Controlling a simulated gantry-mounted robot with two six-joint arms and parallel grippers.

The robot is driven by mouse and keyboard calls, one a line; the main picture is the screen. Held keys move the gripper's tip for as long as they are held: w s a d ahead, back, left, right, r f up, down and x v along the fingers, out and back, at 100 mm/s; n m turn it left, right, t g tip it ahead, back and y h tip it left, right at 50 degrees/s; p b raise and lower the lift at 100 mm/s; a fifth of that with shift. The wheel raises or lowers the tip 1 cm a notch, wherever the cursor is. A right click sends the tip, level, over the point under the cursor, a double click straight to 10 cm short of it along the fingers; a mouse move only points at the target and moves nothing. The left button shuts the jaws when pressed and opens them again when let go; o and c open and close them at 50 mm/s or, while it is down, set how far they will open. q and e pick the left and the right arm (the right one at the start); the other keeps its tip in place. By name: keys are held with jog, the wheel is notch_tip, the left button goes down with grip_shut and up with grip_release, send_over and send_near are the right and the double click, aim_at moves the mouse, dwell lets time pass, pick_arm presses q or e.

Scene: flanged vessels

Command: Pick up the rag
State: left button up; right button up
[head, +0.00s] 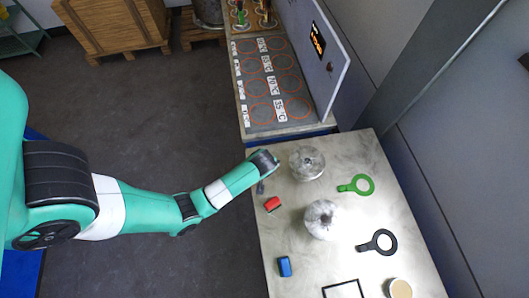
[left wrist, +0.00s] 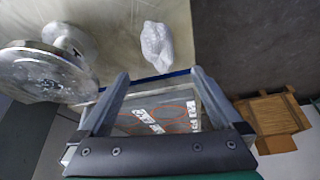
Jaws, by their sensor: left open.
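The rag (left wrist: 157,46) is a crumpled white cloth on the table, shown in the left wrist view above and beyond my fingertips. It lies near the table end by the blue strip. In the head view I cannot make it out; my left wrist seems to cover that spot. My left gripper (left wrist: 160,75) is open and empty, its two fingers apart, with the rag ahead of the gap and not between them. In the head view the end of my left arm (head: 262,163) is over the table's upper left corner. My right gripper is in neither view.
Two flanged metal vessels (head: 307,163) (head: 320,219) stand on the table (head: 300,250); one is close left in the wrist view (left wrist: 40,75). An upright panel (head: 322,55) stands beyond.

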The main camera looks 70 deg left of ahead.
pick_arm(q)
jog(key=b+x, duration=0.1)
jog(key=x, duration=0.4)
jog(key=b+x, duration=0.3)
jog(key=x, duration=0.2)
jog(key=shift+w, duration=0.1)
jog(key=c, duration=1.4)
